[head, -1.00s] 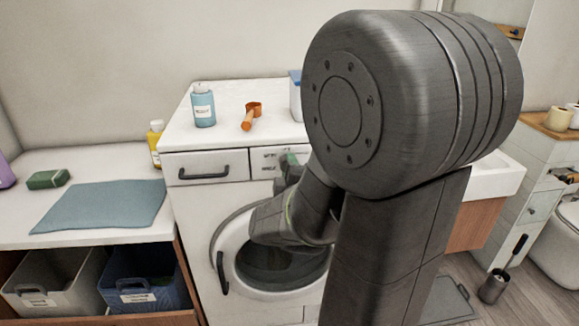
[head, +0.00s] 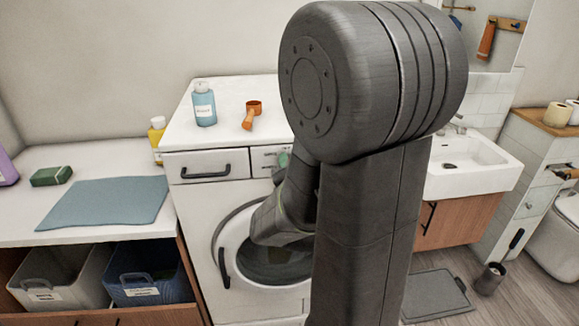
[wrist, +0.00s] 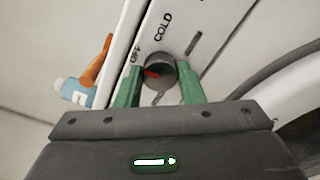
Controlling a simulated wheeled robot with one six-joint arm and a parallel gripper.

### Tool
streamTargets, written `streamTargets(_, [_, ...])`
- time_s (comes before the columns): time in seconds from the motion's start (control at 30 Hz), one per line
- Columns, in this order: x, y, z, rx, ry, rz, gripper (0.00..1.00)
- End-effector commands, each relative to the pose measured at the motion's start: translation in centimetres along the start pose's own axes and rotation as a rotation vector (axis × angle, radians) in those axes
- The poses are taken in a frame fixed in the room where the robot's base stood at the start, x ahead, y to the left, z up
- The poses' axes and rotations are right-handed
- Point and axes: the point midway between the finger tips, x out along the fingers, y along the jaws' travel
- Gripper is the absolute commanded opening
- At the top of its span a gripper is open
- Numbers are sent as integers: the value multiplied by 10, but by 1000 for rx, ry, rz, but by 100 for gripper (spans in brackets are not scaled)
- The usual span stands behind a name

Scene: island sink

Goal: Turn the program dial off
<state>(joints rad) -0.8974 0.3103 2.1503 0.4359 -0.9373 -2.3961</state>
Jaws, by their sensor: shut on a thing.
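The program dial (wrist: 160,77) is a dark round knob with a red pointer on the washing machine's (head: 207,222) front panel. In the wrist view its pointer lies toward the left, on the side of the word OFF; COLD is printed above. My gripper (wrist: 159,66) has its green fingers on either side of the dial and is shut on it. In the head view only a bit of green fingertip shows at the panel, and my arm hides the dial.
The drawer (head: 205,166) with a dark handle is left of the panel. The round door (head: 228,236) is below, and a white sink (head: 478,174) stands to the right.

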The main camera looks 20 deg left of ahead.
Motion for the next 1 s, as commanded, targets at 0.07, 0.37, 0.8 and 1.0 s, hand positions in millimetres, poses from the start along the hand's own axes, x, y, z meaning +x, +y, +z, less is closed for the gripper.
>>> streamTargets(0.07, [-1, -1, -1, -20, 2, -4, 12])
streamTargets(0.37, [-1, -2, -1, -50, 2, -4, 12])
streamTargets(0.8, [0, -1, 0, -49, 1, -3, 57])
streamTargets(1.0, [0, 0, 0, -48, 1, -1, 57])
